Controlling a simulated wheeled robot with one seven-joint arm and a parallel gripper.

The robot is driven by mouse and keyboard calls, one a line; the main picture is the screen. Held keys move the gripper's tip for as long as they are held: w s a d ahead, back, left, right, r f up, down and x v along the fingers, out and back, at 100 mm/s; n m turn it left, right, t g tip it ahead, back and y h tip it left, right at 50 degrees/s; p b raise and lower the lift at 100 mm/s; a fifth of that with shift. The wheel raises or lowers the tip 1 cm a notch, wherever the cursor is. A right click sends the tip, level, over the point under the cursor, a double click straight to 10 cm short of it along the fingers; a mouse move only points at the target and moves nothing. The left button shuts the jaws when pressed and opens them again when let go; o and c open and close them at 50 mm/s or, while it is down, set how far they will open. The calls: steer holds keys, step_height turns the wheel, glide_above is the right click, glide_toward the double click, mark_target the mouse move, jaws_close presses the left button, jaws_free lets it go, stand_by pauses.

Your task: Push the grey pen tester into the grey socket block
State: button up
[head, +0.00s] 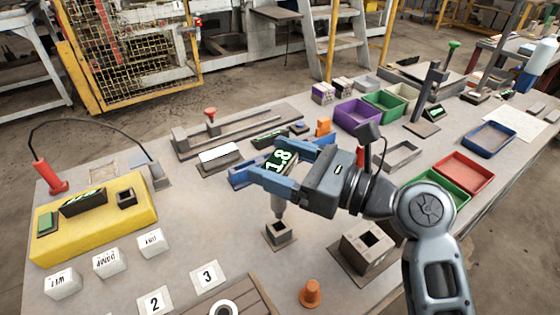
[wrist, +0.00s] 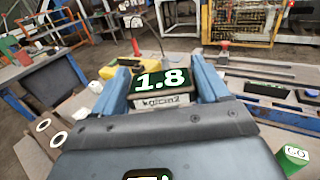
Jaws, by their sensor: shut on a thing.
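My gripper (head: 277,166) is shut on the grey pen tester, with one blue finger on each side of its head. The tester's green display (head: 281,158) reads 1.8, and it also shows between the fingers in the wrist view (wrist: 162,80). The tester's grey shaft (head: 278,204) points down, roughly upright, in the head view. The small grey socket block (head: 280,238) stands on the table directly below, with a dark square opening on top. The tip is at or just above this opening; I cannot tell whether it is inside. The wrist view hides the tip and block.
White number cards (head: 207,278) lie at front left, near a yellow box (head: 88,227). Coloured trays (head: 463,172) fill the right side.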

steer(key=shift+f+b, duration=0.75)
steer(key=shift+f, duration=0.15)
steer(key=shift+r, duration=0.1)
steer(key=shift+f+b, duration=0.4)
steer(key=shift+f, duration=1.6)
steer(key=o, duration=1.1)
steer(key=v, duration=0.7)
steer(key=shift+s+d+b, duration=0.25)
steer(key=shift+d+b, duration=0.05)
steer(key=shift+d, duration=0.05)
